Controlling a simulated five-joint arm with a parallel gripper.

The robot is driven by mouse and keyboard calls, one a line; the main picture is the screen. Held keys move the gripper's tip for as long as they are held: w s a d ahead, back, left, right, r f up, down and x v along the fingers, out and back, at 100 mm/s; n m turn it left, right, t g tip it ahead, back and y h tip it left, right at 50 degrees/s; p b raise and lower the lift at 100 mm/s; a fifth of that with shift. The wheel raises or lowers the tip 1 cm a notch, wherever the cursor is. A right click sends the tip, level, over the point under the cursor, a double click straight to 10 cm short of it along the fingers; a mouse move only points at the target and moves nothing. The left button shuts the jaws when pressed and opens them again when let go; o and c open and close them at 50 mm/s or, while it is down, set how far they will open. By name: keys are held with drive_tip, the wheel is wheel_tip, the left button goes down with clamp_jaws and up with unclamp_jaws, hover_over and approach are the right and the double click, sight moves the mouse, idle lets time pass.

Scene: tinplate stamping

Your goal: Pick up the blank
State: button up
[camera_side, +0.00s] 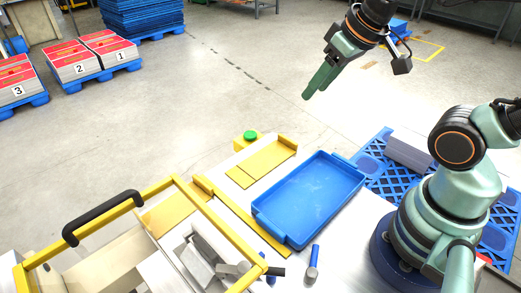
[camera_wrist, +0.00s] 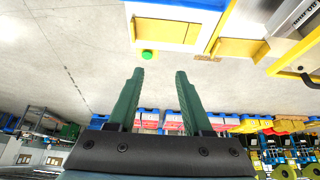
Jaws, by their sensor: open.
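My gripper (camera_side: 318,82) is raised high above the worktable in the side view, its green fingers pointing down and left. In the wrist view my gripper (camera_wrist: 159,74) shows two green fingers apart with nothing between them. No piece can be named as the blank with certainty. A flat yellow plate (camera_side: 258,165) with raised ends lies on the table beyond the blue tray (camera_side: 312,190), well below my gripper. The tray looks empty. In the wrist view an orange-yellow plate (camera_wrist: 158,31) lies near the top edge, beyond the fingertips.
A green button (camera_side: 250,135) on a yellow box stands at the table's far edge. A yellow-framed press guard with a black handle (camera_side: 103,215) is at front left. Numbered stacks (camera_side: 78,66) stand on floor pallets.

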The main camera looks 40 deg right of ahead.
drive_tip(key=w+a+g, duration=0.2)
drive_tip(key=w+a, duration=0.3)
drive_tip(key=g, duration=0.4)
hover_over(207, 185)
wheel_tip(207, 185, down, 12)
drive_tip(key=shift+n, duration=0.4)
drive_tip(key=f, duration=0.7)
drive_tip(key=shift+s+a+f, duration=0.15)
drive_tip(key=shift+a, duration=0.2)
drive_tip(key=shift+d+f, duration=0.15)
drive_tip(key=shift+f, duration=1.15)
drive_tip(key=shift+d+f, duration=0.15)
drive_tip(key=shift+f, duration=1.15)
clamp_jaws()
